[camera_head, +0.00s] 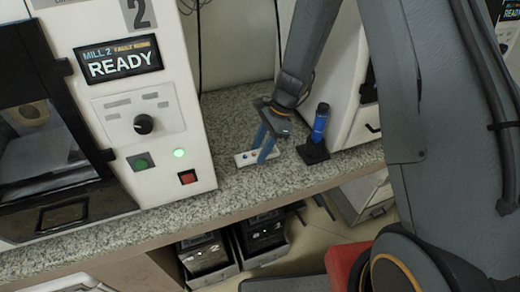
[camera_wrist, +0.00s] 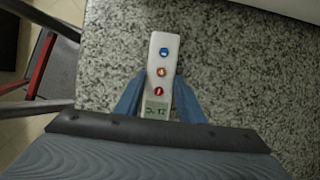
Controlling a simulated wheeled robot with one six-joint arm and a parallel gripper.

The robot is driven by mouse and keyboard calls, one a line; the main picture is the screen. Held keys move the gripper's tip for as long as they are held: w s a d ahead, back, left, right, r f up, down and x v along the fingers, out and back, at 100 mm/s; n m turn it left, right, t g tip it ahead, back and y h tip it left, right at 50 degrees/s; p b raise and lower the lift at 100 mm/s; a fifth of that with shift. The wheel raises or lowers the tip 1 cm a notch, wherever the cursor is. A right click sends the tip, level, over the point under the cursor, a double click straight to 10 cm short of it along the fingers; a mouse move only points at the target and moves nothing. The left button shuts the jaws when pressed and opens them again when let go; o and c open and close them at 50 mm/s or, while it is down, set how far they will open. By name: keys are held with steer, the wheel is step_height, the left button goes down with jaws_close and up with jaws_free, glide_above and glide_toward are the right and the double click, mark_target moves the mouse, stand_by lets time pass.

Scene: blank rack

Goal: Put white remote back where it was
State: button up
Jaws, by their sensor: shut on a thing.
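The white remote (camera_head: 244,158) is at the speckled grey counter, near its front edge, between the mill and a blue object. In the wrist view the white remote (camera_wrist: 162,60) shows blue, orange and red buttons and a small display. My gripper (camera_head: 265,152) points down at it with its blue fingers. In the wrist view my gripper (camera_wrist: 160,108) has one finger on each side of the remote, shut on its near part. The fingers hide part of the remote in the head view. I cannot tell whether the remote touches the counter.
The mill with its READY screen (camera_head: 124,60) stands on the left. A blue upright object on a black base (camera_head: 313,151) is close on the right, beside a white machine (camera_head: 352,100). Dark bins (camera_head: 262,234) sit below the counter (camera_head: 226,107). The counter behind my gripper is clear.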

steer(key=shift+f, duration=0.35)
steer(key=o, duration=1.2)
steer(key=shift+f, duration=0.1)
steer(key=b+v, duration=0.3)
steer(key=v, duration=0.9)
steer(key=s+d+r+n+t+h, duration=0.1)
steer(key=s+d+r+n+h, duration=0.1)
steer(key=s+d+n, duration=0.3)
steer(key=s+d+r+n+t+h, duration=0.1)
steer(key=s+d+n, duration=0.3)
steer(key=s+n, duration=0.5)
steer(key=shift+s+d+r+n+h, duration=0.4)
steer(key=shift+s+h, duration=0.3)
steer(key=shift+s, duration=0.6)
